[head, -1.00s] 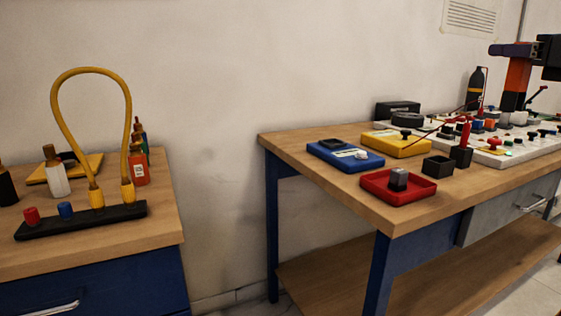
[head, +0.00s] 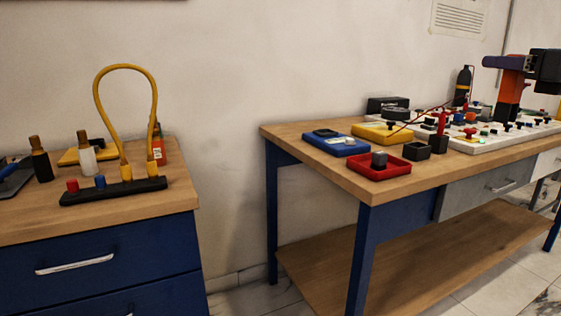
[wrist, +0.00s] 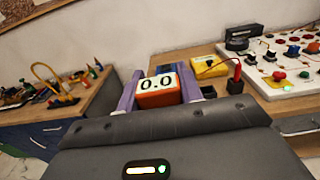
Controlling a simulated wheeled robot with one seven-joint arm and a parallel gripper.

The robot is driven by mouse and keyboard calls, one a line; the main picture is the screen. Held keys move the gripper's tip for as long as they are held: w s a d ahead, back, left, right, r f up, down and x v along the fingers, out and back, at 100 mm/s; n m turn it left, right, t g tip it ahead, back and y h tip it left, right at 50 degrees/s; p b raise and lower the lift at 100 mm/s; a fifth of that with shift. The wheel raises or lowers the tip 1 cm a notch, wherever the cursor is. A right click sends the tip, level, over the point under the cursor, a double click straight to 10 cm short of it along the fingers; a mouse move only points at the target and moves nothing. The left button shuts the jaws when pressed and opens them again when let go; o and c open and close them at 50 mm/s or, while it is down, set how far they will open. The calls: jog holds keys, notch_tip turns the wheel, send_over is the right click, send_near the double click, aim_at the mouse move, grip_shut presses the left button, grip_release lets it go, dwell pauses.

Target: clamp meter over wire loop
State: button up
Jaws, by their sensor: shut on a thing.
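The yellow wire loop (head: 125,85) stands upright on a black base (head: 112,191) on the left bench. It also shows small at the left of the wrist view (wrist: 48,77). My gripper (head: 508,62) is at the upper right of the head view, over the right bench and far from the loop. Its purple fingers are shut on the orange clamp meter (head: 513,88), whose black end points down. In the wrist view, the meter (wrist: 158,96) reads 0.0 between the fingers. Its clamp jaws are hidden there.
The left bench (head: 180,200) also holds bottles and a yellow item behind the loop. The right bench (head: 410,192) carries a red tray (head: 362,168), a blue meter (head: 335,145) and a white panel (head: 470,145). A gap with bare floor separates the benches.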

jog(key=w+a+f+n+g+y, duration=0.1)
jog(key=a+f, duration=0.8)
jog(key=f, duration=1.3)
jog(key=w+a+f+n+g+y, duration=0.1)
jog(key=a+f+n+g+y, duration=0.2)
jog(key=a+f, duration=0.6)
jog(key=w+a+f+n+g+y, duration=0.1)
jog(key=a+f, duration=0.9)
jog(key=f, duration=2.6)
jog(key=shift+w+f+n+g+y, duration=0.25)
jog(key=shift+f+n+g+y, duration=0.25)
jog(key=shift+y, duration=0.7)
